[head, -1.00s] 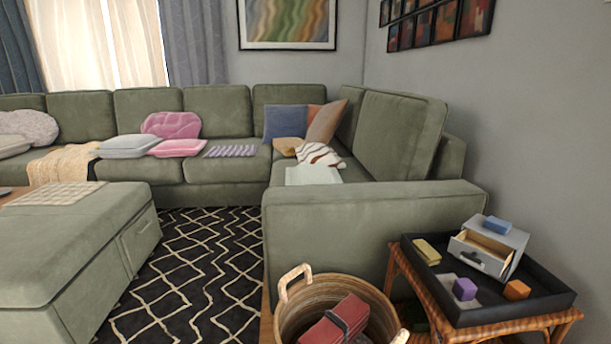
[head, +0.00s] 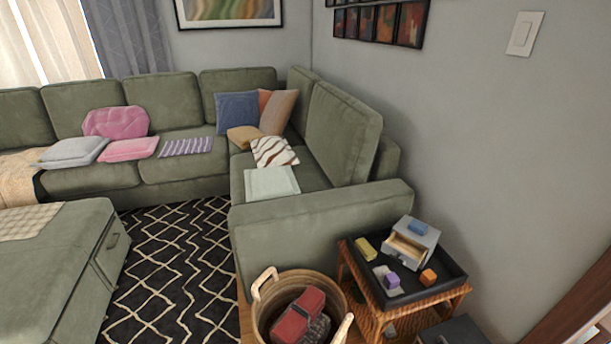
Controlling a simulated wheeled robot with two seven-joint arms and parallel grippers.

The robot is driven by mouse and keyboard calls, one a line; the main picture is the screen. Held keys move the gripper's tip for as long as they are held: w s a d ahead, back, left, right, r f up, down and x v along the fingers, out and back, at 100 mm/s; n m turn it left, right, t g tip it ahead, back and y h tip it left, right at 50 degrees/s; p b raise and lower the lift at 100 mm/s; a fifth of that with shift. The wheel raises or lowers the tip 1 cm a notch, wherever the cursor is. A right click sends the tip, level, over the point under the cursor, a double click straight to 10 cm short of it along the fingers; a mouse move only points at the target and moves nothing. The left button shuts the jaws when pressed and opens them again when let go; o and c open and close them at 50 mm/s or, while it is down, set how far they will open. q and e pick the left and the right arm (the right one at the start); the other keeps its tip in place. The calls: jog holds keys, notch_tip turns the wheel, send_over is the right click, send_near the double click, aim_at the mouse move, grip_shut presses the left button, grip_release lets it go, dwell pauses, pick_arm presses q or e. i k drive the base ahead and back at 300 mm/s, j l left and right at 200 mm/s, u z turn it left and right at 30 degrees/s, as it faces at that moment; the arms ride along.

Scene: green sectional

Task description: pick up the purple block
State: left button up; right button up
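The purple block (head: 392,280) sits in the black tray (head: 447,291) on a small wicker side table (head: 366,310) at the lower right. It rests on or against a small grey piece (head: 381,272). An orange block (head: 428,276) lies to its right, and a yellow block (head: 366,248) lies behind it to the left. A small grey drawer box (head: 424,238) with its drawer open stands at the back of the tray, with a blue block (head: 417,228) on top. Neither of my grippers is in view.
A wicker basket (head: 262,318) holding a red item (head: 299,315) stands left of the table. The green sectional (head: 320,210) is behind it. A dark surface (head: 455,333) shows at the bottom edge. A patterned rug (head: 170,260) covers the open floor at left.

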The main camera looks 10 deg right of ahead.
aim_at(391, 281)
jog(key=z, duration=1.15)
